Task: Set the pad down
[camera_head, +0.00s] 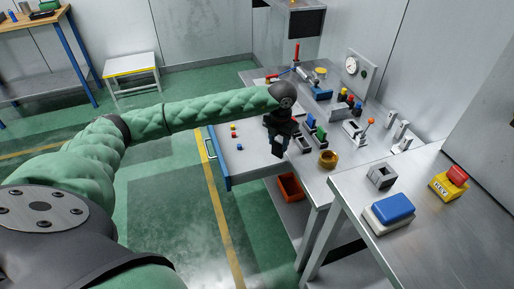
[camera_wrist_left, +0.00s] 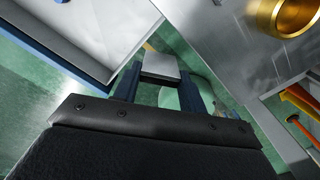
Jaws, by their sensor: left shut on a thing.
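My left gripper (camera_head: 279,148) reaches over the workbench, near its front edge and the open drawer (camera_head: 240,150). In the left wrist view its two dark fingers (camera_wrist_left: 160,84) are shut on a small grey block, which I take for the pad (camera_wrist_left: 160,66). The pad is held in the air. In the head view I cannot make out the pad clearly against the dark gripper. My right gripper is not in view.
A brass ring (camera_head: 328,159) stands right of the gripper, also in the wrist view (camera_wrist_left: 284,14). Small bins with coloured parts lie behind it. An orange bin (camera_head: 290,187) sits below. A blue-topped block (camera_head: 392,209) and a red-yellow button box (camera_head: 449,185) stand on the nearer table.

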